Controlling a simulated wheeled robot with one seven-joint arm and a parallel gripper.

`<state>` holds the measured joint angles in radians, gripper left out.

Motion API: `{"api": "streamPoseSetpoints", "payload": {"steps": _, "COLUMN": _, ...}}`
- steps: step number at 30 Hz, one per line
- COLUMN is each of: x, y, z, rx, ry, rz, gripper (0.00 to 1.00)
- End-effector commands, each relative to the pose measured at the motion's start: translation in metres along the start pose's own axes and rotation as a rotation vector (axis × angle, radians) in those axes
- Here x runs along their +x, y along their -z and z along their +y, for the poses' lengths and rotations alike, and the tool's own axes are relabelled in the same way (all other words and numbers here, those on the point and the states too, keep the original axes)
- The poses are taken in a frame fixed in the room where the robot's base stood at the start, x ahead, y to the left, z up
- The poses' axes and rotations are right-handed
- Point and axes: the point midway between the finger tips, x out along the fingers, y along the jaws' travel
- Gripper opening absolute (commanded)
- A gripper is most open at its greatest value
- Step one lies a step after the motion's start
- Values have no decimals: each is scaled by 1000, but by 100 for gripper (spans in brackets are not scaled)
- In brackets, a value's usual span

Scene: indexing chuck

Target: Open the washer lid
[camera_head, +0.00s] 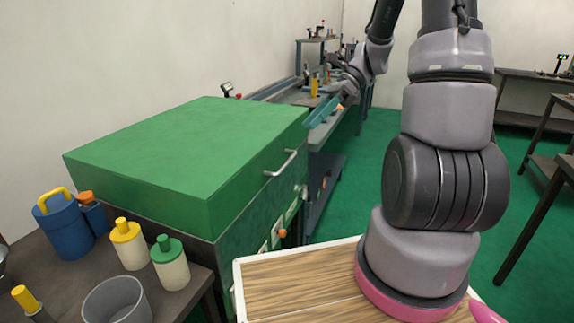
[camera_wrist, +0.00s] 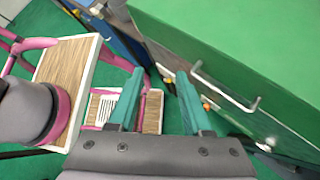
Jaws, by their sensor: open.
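The washer lid (camera_head: 185,145) is a large green box-shaped cover, and it sits level and shut on the washer body (camera_head: 250,215). A silver bar handle (camera_head: 283,164) is on the lid's front face. In the wrist view the lid (camera_wrist: 250,45) fills the upper right, with the handle (camera_wrist: 225,88) just right of my fingers. My gripper (camera_head: 325,109) is beyond the lid's far front corner in the head view. In the wrist view my gripper (camera_wrist: 160,75) has its two teal fingers apart with nothing between them. The handle is outside the fingers, beside the right one.
A dark side table (camera_head: 70,285) at the left holds a blue can (camera_head: 65,228), a yellow-capped bottle (camera_head: 128,245), a green-capped bottle (camera_head: 170,263) and a grey cup (camera_head: 115,302). A workbench (camera_head: 335,120) with tools stands behind my gripper.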

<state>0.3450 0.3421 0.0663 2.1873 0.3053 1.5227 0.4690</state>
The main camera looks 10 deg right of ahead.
Motion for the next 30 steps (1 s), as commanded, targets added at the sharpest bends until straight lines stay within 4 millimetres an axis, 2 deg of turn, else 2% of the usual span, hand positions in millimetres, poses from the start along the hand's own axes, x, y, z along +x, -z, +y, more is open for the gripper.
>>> {"api": "streamPoseSetpoints", "payload": {"steps": 1, "x": 6, "y": 14, "z": -12, "rx": 106, "ry": -30, "rz": -76, "gripper": 50}}
{"api": "streamPoseSetpoints", "payload": {"steps": 9, "x": 33, "y": 75, "z": -71, "rx": 629, "ry": -181, "rz": -478, "gripper": 50}}
{"api": "streamPoseSetpoints", "payload": {"steps": 15, "x": 52, "y": 127, "z": -104, "rx": 950, "ry": -301, "rz": -754, "gripper": 50}}
{"api": "streamPoseSetpoints", "payload": {"steps": 18, "x": 60, "y": 146, "z": -114, "rx": 1055, "ry": -348, "rz": -853, "gripper": 50}}
{"api": "streamPoseSetpoints", "payload": {"steps": 24, "x": 68, "y": 164, "z": -124, "rx": 1153, "ry": -395, "rz": -949, "gripper": 50}}
{"api": "streamPoseSetpoints", "payload": {"steps": 30, "x": 82, "y": 147, "z": -128, "rx": 1161, "ry": -402, "rz": -955, "gripper": 50}}
